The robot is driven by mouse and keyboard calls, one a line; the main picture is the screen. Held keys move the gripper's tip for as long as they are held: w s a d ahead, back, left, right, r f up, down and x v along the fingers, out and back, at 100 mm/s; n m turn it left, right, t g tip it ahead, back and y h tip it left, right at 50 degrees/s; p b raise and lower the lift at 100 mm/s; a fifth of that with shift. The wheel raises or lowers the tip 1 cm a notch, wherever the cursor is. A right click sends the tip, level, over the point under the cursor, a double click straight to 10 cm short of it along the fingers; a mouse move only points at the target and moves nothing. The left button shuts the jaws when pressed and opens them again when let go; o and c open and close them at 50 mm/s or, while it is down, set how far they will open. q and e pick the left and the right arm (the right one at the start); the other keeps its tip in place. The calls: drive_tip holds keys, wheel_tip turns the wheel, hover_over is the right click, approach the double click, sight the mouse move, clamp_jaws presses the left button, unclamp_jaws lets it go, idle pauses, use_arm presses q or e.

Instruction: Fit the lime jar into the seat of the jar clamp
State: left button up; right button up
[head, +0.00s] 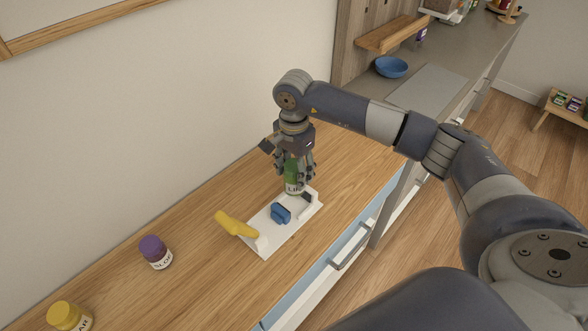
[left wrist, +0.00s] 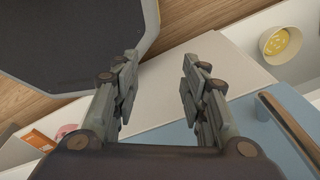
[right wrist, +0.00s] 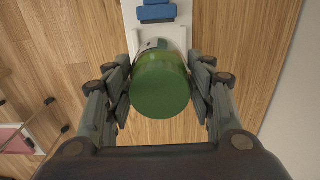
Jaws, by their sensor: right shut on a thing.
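The lime jar (head: 293,179) has a green lid and a pale label. My right gripper (head: 296,172) is shut around it from above, upright at the far right end of the white jar clamp (head: 268,236). In the right wrist view the jar's green lid (right wrist: 160,86) sits between the fingers and hides the seat below, so I cannot tell whether the jar rests in it. The clamp has a blue block (head: 281,213) in its middle and a yellow handle (head: 232,224) at its left end. My left gripper (left wrist: 160,85) is open and empty, out of the head view.
A purple-lidded jar (head: 155,251) and a yellow-lidded jar (head: 69,316) stand on the wooden counter (head: 190,289) left of the clamp. A blue bowl (head: 391,67) is on the far grey counter. The wall runs behind. A drawer handle (head: 350,249) is at the front.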

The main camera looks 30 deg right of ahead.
sight(294, 181)
drive_tip(key=shift+f+b, duration=0.15)
drive_tip(key=shift+b, duration=0.3)
drive_tip(key=shift+f+b, duration=0.75)
drive_tip(key=shift+f, duration=0.05)
wheel_tip(294, 181, down, 2)
drive_tip(key=shift+f+b, duration=0.15)
drive_tip(key=shift+b, duration=0.95)
drive_tip(key=shift+f, duration=0.15)
drive_tip(key=shift+b, duration=0.35)
